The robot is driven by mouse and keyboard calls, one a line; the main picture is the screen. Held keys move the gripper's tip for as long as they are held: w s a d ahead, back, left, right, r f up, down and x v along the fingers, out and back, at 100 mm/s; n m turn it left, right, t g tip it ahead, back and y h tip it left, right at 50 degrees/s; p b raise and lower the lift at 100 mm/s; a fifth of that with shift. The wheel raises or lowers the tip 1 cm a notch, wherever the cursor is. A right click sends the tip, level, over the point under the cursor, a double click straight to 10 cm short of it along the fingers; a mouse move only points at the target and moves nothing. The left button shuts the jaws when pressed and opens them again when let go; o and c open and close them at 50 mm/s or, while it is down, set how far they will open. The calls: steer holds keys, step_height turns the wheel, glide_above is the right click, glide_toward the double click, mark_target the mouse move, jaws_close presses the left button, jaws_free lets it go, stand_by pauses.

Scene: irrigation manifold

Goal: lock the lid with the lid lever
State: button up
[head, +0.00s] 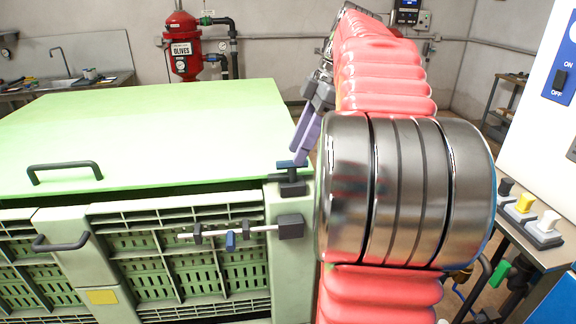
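The pale green lid (150,125) with a dark handle (65,172) lies over the slatted green bin (105,265). A dark gap shows under its front edge. A small blue-topped lever (291,166), which looks like the lid lever, sits on a dark mount at the bin's front right corner, beside the lid's edge. My gripper (300,158) points down with its purple-grey fingers just above and behind this lever. I cannot tell whether they touch it. My arm hides part of the gripper, and the opening between the fingers is unclear.
A sliding bolt (258,231) with a blue knob (231,241) crosses the bin's front. My silver and red arm fills the centre right. A bench with yellow and white switches (524,203) stands at right.

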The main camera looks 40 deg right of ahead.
mark_target(291, 164)
steer(key=shift+x, duration=2.55)
